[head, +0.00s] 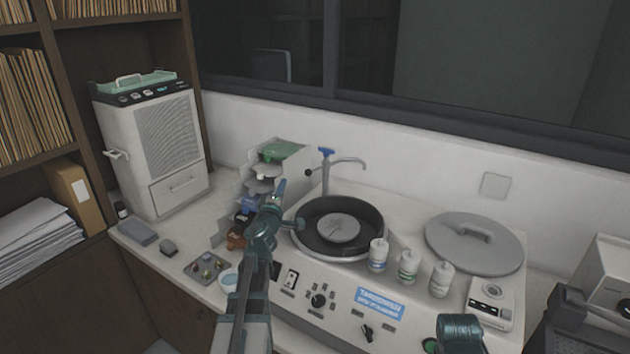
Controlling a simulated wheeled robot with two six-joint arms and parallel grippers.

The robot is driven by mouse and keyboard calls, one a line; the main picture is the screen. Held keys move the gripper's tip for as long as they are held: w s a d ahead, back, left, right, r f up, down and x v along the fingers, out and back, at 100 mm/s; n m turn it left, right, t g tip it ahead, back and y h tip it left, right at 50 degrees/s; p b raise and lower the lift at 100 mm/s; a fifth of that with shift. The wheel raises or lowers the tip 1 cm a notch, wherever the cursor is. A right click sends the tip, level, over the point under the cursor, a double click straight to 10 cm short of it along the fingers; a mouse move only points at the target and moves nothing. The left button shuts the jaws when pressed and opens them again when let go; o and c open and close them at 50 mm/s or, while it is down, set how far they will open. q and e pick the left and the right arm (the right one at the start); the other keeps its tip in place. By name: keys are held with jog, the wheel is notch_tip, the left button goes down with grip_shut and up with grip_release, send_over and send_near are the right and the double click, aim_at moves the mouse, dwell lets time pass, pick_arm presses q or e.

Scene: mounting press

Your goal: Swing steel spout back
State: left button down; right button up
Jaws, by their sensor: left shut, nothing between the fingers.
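The steel spout (345,161) stands behind the round dark basin (372,243), on a post with a blue top.
Several white bottles (408,266) stand along the basin's front right. A round grey lid (474,243) lies at the right. A stepped rack (286,160) with coloured items stands left of the spout. A white cabinet machine (160,150) stands at the left.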

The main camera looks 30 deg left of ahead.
aim_at(306, 173)
pick_arm(q)
jog(key=f+x, duration=0.1)
jog(key=x, duration=1)
jog(key=shift+s+d, duration=0.2)
jog(key=shift+d, duration=0.85)
jog(key=shift+s+d, duration=0.25)
jog(key=shift+d, duration=0.8)
jog(key=d, duration=0.2)
jog(key=shift+s+d, duration=0.25)
jog(key=shift+s, duration=0.05)
jog(key=shift+a, duration=0.15)
